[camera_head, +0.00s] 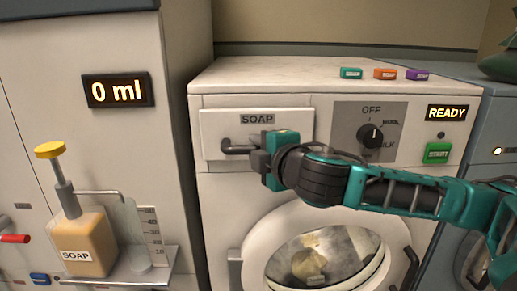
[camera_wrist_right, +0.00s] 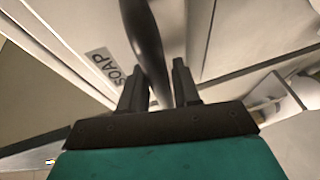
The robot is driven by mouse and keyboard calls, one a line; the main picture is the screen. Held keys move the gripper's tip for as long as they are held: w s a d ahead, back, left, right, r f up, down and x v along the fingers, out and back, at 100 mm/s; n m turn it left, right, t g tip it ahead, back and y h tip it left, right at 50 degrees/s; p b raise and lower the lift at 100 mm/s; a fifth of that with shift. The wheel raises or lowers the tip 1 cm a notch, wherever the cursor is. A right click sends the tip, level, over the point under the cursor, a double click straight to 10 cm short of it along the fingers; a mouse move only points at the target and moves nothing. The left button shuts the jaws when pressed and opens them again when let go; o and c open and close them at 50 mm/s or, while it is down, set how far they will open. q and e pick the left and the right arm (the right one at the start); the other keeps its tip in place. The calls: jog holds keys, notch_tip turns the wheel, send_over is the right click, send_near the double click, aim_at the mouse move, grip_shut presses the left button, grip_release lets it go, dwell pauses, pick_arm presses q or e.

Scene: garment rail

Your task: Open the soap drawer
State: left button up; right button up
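The SOAP label (camera_wrist_right: 104,66) shows there beside the handle. My left gripper is not in view.
The round door (camera_head: 325,262) is below, with a dark handle at its right. A dial (camera_head: 370,135), READY display (camera_head: 447,113) and green START button (camera_head: 438,153) are right of the drawer. A soap pump bottle (camera_head: 83,242) stands on a left shelf, under a 0 ml display (camera_head: 118,91).

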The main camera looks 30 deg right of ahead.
grip_shut()
dwell(0.3)
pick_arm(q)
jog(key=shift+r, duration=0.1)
